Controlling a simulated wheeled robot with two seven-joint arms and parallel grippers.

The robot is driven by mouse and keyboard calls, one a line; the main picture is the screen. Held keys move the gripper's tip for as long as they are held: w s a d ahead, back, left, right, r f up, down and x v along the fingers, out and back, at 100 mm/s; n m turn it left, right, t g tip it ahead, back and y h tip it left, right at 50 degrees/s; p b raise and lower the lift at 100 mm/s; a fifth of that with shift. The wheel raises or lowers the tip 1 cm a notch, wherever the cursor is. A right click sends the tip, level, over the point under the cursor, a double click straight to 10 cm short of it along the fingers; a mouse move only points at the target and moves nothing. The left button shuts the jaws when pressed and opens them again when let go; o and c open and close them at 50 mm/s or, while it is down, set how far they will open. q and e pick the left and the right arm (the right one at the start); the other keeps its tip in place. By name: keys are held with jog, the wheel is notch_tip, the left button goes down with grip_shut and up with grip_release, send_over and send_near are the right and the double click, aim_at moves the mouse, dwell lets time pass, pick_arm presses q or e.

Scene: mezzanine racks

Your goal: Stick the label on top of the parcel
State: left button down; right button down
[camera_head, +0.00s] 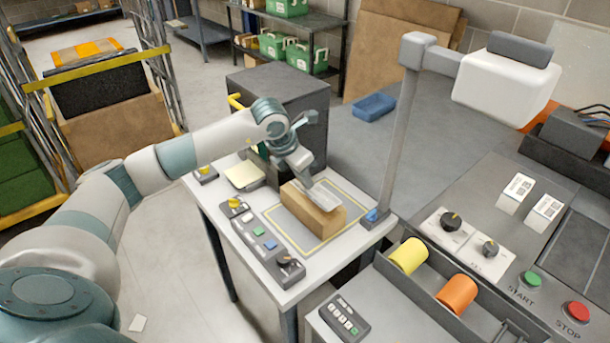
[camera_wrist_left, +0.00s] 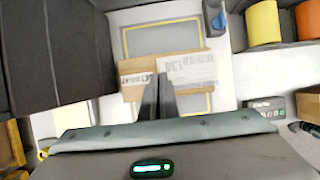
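The brown cardboard parcel (camera_head: 304,211) lies on the light bench, within a yellow-outlined rectangle. My left gripper (camera_head: 311,182) is over the parcel's top. In the left wrist view its two dark fingers (camera_wrist_left: 157,96) are close together at the near edge of the white printed label (camera_wrist_left: 188,70), and appear shut on it. The label also shows in the head view (camera_head: 325,195), over the parcel's top and slightly past one end. Whether it touches the cardboard I cannot tell. My right gripper is not in view.
A control box with buttons (camera_head: 265,246) lies along the bench's near edge. A grey post (camera_head: 402,130) carrying a white head stands right of the parcel. A dark cabinet (camera_head: 290,88) stands behind. Yellow (camera_head: 408,256) and orange rolls (camera_head: 457,294) sit in a tray at right.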

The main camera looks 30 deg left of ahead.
pick_arm(q)
notch_tip(320, 180, down, 2)
jog(key=shift+f+b, duration=0.25)
jog(key=shift+b, duration=0.05)
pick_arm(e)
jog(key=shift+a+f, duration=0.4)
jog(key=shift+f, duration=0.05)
pick_arm(q)
jog(key=shift+f+b, duration=0.1)
jog(key=shift+b, duration=0.3)
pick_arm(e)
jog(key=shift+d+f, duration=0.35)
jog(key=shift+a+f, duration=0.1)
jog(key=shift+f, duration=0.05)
pick_arm(q)
jog(key=shift+f+b, duration=0.15)
jog(key=shift+b, duration=0.2)
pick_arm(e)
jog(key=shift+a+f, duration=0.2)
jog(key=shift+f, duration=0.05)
pick_arm(q)
jog(key=shift+b, duration=0.35)
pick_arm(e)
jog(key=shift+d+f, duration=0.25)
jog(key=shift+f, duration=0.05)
pick_arm(q)
jog(key=shift+f, duration=0.25)
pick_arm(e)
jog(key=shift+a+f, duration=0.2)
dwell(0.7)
